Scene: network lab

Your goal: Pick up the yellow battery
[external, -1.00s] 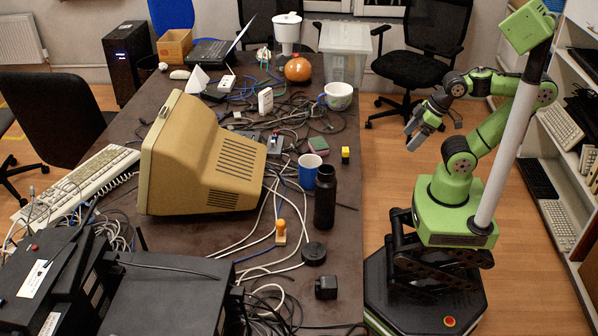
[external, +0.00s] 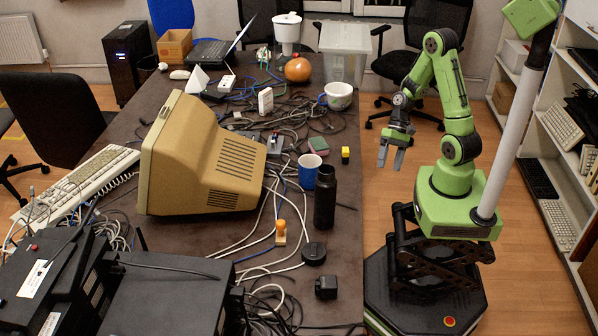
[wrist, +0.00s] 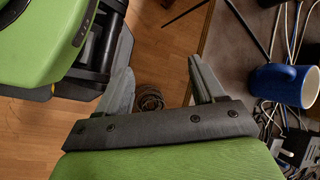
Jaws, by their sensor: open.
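The yellow battery (external: 345,154) is a small yellow block with a dark part. It stands on the dark table near its right edge, in the external view. I cannot make it out in the wrist view. My gripper (external: 390,160) hangs to the right of the battery, past the table's edge, with its fingers pointing down. It is apart from the battery. The wrist view shows my gripper (wrist: 162,75) with its two grey fingers spread and nothing between them but floor and some coiled cable.
Loose cables (external: 290,130) cover much of the table. A blue mug (wrist: 283,85) shows at right in the wrist view.

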